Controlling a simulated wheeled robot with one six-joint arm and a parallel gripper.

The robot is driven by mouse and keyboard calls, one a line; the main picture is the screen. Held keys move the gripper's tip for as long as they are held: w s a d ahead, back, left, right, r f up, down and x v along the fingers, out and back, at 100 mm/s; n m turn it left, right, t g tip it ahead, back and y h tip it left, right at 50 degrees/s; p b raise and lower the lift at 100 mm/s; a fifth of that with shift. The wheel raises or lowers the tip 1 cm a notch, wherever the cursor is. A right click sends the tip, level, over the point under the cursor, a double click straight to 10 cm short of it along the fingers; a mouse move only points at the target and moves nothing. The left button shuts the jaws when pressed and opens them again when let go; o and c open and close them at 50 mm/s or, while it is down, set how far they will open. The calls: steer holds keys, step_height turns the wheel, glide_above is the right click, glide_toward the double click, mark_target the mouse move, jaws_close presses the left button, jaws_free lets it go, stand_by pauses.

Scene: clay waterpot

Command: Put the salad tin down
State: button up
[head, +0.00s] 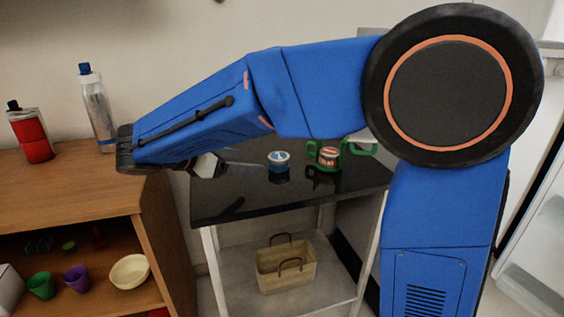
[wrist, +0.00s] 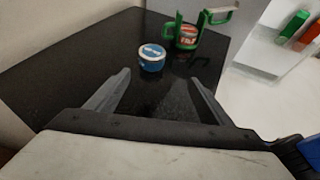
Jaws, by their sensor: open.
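A small blue tin (head: 279,162) with a pale top stands upright on the black table top (head: 222,207); it also shows in the wrist view (wrist: 152,62). A red and white tin (head: 327,158) stands to its right, at or inside a green holder (head: 345,149); the wrist view shows this tin (wrist: 187,36) too. I cannot read either label, so I cannot tell which is the salad tin. My gripper (wrist: 160,78) is open over the table with nothing between its fingers. The blue tin is just beyond the fingertips, apart from them.
A wooden cabinet (head: 70,195) on the left bears a bottle (head: 98,115) and a red container (head: 33,140). A basket (head: 286,266) sits on the shelf under the black table. The table top nearer than the tins is clear. A wall runs behind.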

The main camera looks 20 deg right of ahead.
mark_target(279, 160)
steer(key=shift+w+a+r+n, duration=0.1)
steer(key=shift+w+a+n, duration=0.1)
steer(key=shift+a, duration=0.2)
steer(key=shift+w+a+r+n, duration=0.1)
steer(key=shift+w+a, duration=0.05)
steer(key=shift+a, duration=0.25)
steer(key=shift+t+h, duration=0.3)
steer(key=x, duration=1.2)
steer(key=shift+f, duration=0.15)
steer(key=shift+w+x, duration=0.2)
steer(key=shift+x, duration=2.4)
steer(key=shift+a, duration=0.1)
steer(key=c, duration=1.4)
steer(key=shift+o, duration=0.2)
steer(key=shift+r, duration=0.2)
